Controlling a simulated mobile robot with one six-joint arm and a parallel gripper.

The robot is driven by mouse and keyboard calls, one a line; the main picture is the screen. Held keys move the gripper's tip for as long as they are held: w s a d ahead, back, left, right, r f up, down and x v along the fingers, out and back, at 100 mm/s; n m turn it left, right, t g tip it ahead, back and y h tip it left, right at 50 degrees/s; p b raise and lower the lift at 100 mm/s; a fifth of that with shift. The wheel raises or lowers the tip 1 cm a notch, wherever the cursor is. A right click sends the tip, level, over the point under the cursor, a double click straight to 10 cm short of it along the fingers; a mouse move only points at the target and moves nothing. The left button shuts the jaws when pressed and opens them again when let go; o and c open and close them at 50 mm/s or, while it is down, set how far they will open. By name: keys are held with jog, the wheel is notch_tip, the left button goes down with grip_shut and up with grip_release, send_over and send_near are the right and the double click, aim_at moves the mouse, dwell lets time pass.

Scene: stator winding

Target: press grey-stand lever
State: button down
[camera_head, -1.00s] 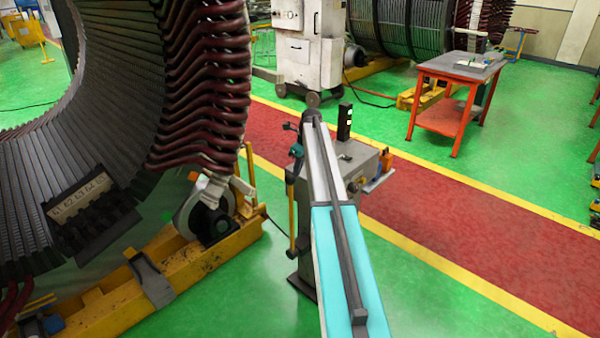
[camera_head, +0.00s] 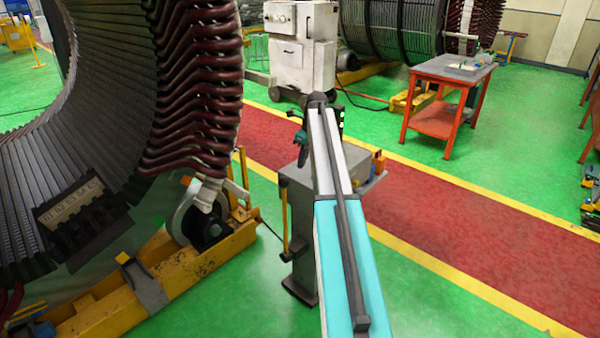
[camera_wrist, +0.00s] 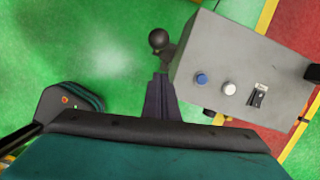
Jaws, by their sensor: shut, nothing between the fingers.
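The grey stand (camera_head: 355,170) stands in the middle of the head view, partly hidden by my arm. Its grey top box (camera_wrist: 237,62) fills the right of the wrist view, with a blue button, a white button and a small switch. The lever (camera_wrist: 158,40) shows as a black ball knob on a short stem at the box's left side. My gripper (camera_wrist: 162,80) is shut and empty; its dark fingers point at the knob and look close to its stem. I cannot tell if they touch. In the head view my gripper (camera_head: 301,160) hangs at the stand's left side.
The large stator (camera_head: 110,110) on its yellow frame (camera_head: 175,270) stands to the left. A white cabinet (camera_head: 300,50) is behind the stand, and an orange table (camera_head: 440,110) is at the back right. Green floor is clear in front of the stand.

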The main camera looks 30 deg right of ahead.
jog(key=v, duration=0.2)
jog(key=shift+w+r, duration=0.2)
jog(key=shift+r, duration=0.15)
dwell(0.4)
